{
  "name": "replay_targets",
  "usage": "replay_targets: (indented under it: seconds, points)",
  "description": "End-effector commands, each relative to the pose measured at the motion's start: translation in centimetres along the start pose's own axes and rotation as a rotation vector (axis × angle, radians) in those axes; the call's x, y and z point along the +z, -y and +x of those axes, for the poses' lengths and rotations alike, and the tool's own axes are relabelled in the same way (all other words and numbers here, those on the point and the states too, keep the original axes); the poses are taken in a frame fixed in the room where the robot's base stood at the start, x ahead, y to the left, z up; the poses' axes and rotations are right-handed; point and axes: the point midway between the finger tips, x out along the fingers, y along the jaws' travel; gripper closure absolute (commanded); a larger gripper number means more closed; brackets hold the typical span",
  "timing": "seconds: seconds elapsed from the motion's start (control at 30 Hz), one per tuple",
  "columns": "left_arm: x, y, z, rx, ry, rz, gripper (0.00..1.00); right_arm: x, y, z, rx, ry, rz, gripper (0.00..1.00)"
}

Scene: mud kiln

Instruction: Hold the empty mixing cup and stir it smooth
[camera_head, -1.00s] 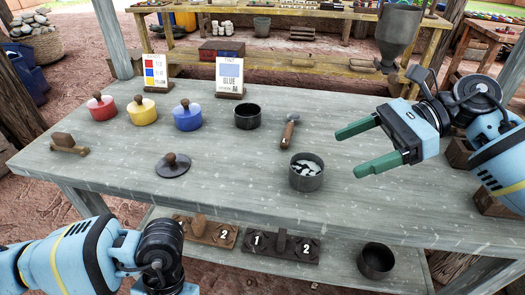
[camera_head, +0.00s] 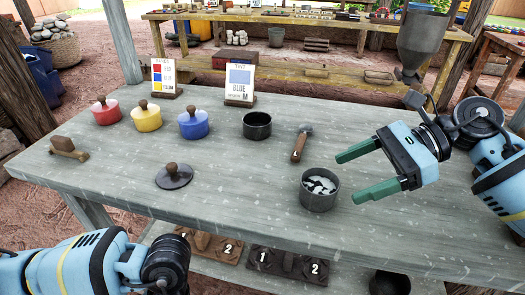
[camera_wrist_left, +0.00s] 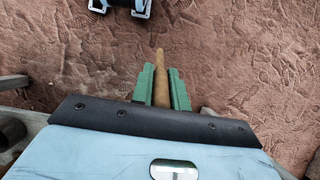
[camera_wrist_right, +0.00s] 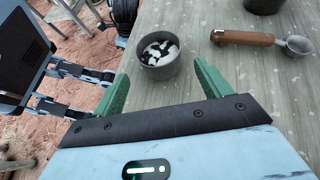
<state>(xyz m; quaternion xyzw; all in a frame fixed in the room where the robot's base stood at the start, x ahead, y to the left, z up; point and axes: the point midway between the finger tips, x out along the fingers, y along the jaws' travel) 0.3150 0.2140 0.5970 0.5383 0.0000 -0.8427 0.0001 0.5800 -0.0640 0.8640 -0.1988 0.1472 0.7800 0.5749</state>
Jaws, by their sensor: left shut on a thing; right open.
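A dark grey cup (camera_head: 319,203) stands upright near the table's front edge, with unmixed white and black stuff inside; it also shows in the right wrist view (camera_wrist_right: 158,72). Another dark cup (camera_head: 257,137), seemingly empty, stands farther back. My right gripper (camera_head: 345,175) is open and empty just right of the filled cup, apart from it; in the right wrist view the cup shows beyond its fingers. My left gripper (camera_wrist_left: 160,88) is shut on a wooden stick (camera_wrist_left: 161,75), over bare ground in its wrist view. Its fingers are outside the head view.
Red (camera_head: 106,114), yellow (camera_head: 146,119) and blue (camera_head: 194,126) lidded pots stand at the back left. A dark lid (camera_head: 174,179) and a wooden-handled scoop (camera_head: 300,146) lie on the table (camera_head: 110,170). A tint card reading BLUE (camera_head: 240,84) stands behind.

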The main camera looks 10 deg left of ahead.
Motion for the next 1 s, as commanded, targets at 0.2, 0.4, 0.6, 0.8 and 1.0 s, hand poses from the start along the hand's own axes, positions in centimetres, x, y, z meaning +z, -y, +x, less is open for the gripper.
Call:
replay_targets:
  seconds: [0.2, 0.4, 0.6, 0.8, 1.0]
  points:
    - [0.0, 0.0, -0.1, 0.0, -0.001, 0.0, 1.0, 0.0, 0.0, 2.9, 0.002, 0.0, -0.002, 0.24]
    - [-0.1, 0.0, 0.4, 0.0, 0.003, 0.0, 1.0, -0.1, 0.0, 5.1, 0.001, 0.001, -0.001, 0.24]
    - [-0.2, 0.0, 0.6, 0.0, 0.005, 0.0, 1.0, 0.0, 0.0, 6.2, 0.0, 0.0, -0.001, 0.24]
    - [-0.2, 0.0, 0.6, 0.0, 0.005, 0.0, 1.0, 0.0, 0.0, 6.4, -0.001, 0.0, -0.001, 0.24]
    - [-0.2, 0.0, 0.6, 0.0, 0.005, 0.0, 1.0, 0.0, 0.0, 6.4, -0.001, 0.0, -0.001, 0.29]
